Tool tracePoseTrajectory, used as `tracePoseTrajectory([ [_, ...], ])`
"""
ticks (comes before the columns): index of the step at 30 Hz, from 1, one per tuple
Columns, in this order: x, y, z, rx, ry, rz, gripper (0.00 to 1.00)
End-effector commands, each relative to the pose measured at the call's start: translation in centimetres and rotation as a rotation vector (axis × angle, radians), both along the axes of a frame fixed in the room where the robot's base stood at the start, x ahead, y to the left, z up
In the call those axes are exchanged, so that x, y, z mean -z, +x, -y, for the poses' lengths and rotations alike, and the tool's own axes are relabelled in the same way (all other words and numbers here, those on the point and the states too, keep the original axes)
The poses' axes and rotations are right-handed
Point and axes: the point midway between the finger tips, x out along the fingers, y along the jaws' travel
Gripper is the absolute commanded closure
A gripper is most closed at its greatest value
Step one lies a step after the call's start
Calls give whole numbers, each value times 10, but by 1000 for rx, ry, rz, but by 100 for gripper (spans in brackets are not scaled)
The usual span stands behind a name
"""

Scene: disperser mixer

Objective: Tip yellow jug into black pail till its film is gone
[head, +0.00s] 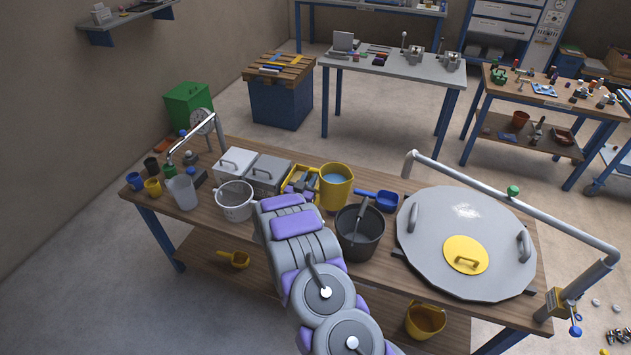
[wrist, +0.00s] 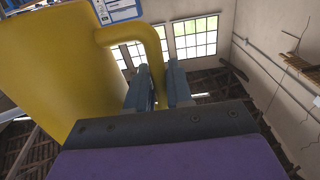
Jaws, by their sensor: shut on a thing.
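The yellow jug (head: 336,194) is upright behind and slightly left of the black pail, with blue liquid showing inside its rim. I cannot tell whether its base touches the bench. In the wrist view the jug (wrist: 50,70) fills the left side, with its handle (wrist: 150,38) running down between the jaws. My gripper (wrist: 160,88) is shut on that handle; in the head view my arm hides it. The black pail (head: 362,240) stands on the bench just right of my arm, with a grey tool in it. Any film inside the jug cannot be made out.
A large grey lid (head: 440,265) and a pipe (head: 510,212) take up the bench's right side.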

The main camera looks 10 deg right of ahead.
Motion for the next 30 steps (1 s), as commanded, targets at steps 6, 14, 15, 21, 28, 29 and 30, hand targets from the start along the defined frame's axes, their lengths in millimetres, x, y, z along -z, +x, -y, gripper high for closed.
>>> tracePoseTrajectory([
  [6, -4, 0, 1, 0, 71, 54, 100],
  [14, -10, 1, 1, 1, 160, 118, 100],
  [15, -10, 1, 0, 1, 173, 128, 100],
  [21, -15, 2, -2, 1, 233, 173, 100],
  [28, -20, 3, -3, 2, 298, 219, 100],
  [29, -20, 3, -3, 2, 306, 225, 100],
  [30, -20, 3, -3, 2, 318, 234, 100],
])
